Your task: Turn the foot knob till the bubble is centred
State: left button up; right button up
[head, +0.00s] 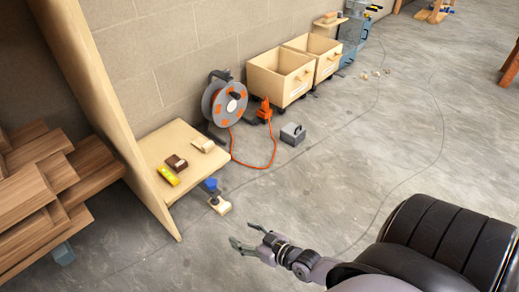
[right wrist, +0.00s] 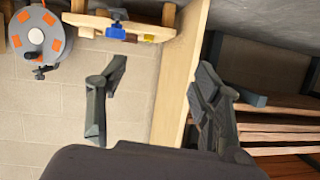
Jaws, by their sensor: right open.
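A blue foot knob (head: 210,186) sits at the front right corner of a low pale wooden bench (head: 178,142), above a small wooden pad (head: 220,205) on the floor. A yellow spirit level (head: 167,175) lies on the bench; its bubble is too small to read. In the right wrist view the blue knob (right wrist: 117,31) is at the top, with a yellow bit of the level (right wrist: 147,38) beside it. My right gripper (head: 245,236) is open and empty, in front of the knob and apart from it. Its fingers (right wrist: 160,78) stand wide in the right wrist view. My left gripper is out of view.
A brown block (head: 177,162) and a pale wooden piece (head: 203,145) lie on the bench. A tall wooden panel (head: 100,110) stands at its left, with stacked boards (head: 45,190) beyond. A cable reel (head: 225,103) and wooden boxes (head: 280,75) line the wall. Floor right of the bench is mostly clear.

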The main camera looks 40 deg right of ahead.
jog(key=shift+s+a+r+g+p, duration=0.15)
jog(key=shift+s+r+p, duration=0.1)
jog(key=shift+s, duration=0.2)
jog(key=shift+s+a+r+g+p, duration=0.15)
jog(key=shift+s+r+p, duration=0.1)
jog(key=shift+s, duration=0.15)
